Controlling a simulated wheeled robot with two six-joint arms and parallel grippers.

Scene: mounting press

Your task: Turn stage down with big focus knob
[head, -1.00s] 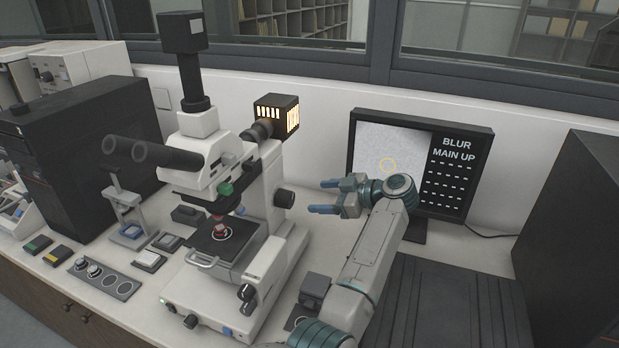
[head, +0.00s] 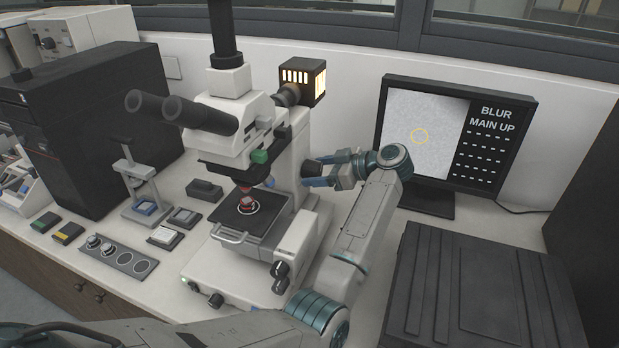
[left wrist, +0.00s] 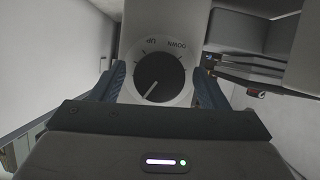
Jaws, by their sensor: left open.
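The microscope (head: 262,200) stands on the bench with its stage (head: 250,222) below the objectives. The big focus knob (left wrist: 160,77) is a black disc in a pale housing marked UP and DOWN. Its white pointer line slants to the lower left. In the head view the knob (head: 313,167) is on the microscope's right side, partly hidden by the fingers. My left gripper (left wrist: 157,82) is open, with one blue finger on each side of the knob; contact cannot be told. It also shows in the head view (head: 318,172). My right gripper is out of view.
A monitor (head: 419,130) behind reads BLUR and MAIN UP. Smaller knobs (head: 281,270) sit low on the microscope base. A dark ribbed case (head: 465,300) lies at right. A dial panel (head: 117,257) and small boxes fill the bench at left.

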